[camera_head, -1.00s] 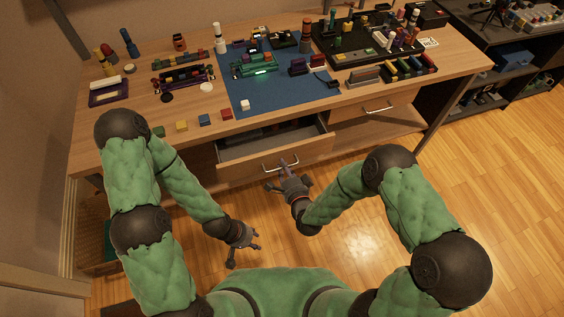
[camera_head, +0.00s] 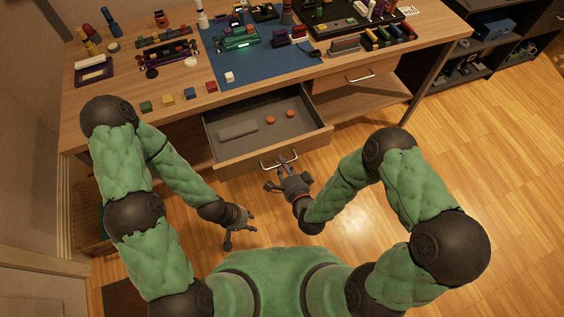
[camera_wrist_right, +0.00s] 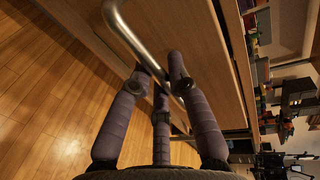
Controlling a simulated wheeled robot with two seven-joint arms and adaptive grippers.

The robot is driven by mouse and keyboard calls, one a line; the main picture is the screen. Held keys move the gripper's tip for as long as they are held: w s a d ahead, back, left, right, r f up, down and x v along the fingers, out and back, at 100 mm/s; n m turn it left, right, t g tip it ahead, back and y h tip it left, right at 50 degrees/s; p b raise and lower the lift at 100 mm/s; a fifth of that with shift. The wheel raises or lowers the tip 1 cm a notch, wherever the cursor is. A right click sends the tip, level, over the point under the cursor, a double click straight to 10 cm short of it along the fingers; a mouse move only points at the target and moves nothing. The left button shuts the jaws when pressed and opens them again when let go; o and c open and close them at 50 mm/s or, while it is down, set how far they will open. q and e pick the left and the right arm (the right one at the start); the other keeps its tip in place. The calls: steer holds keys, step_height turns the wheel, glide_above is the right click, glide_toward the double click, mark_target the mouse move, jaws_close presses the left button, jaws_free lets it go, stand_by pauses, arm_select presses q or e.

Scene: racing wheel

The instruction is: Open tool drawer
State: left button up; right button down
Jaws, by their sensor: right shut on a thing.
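The tool drawer (camera_head: 225,155) under the workbench stands pulled well out. Its grey inside shows a long grey item (camera_head: 238,130) at the left and two orange round pieces (camera_head: 270,119) towards the right. The metal bar handle (camera_head: 265,167) is on its front; it also shows large in the right wrist view (camera_wrist_right: 125,30). My right gripper (camera_head: 284,166) is at the right part of this handle, its purple-grey fingers (camera_wrist_right: 162,82) shut on the bar. My left gripper (camera_head: 238,235) hangs empty over the floor, left of and below the drawer, its fingers apart.
The workbench top (camera_head: 130,90) carries a blue mat (camera_head: 225,72), several coloured blocks and tools. A dark shelf (camera_head: 480,55) stands at the far right. The wooden floor (camera_head: 480,170) is clear at the right.

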steer(key=c, duration=1.2)
jaws_free()
steer(key=shift+o, duration=0.2)
steer(key=shift+s, duration=0.1)
steer(key=v, duration=0.7)
steer(key=shift+s+d, duration=0.1)
steer(key=shift+s, duration=0.05)
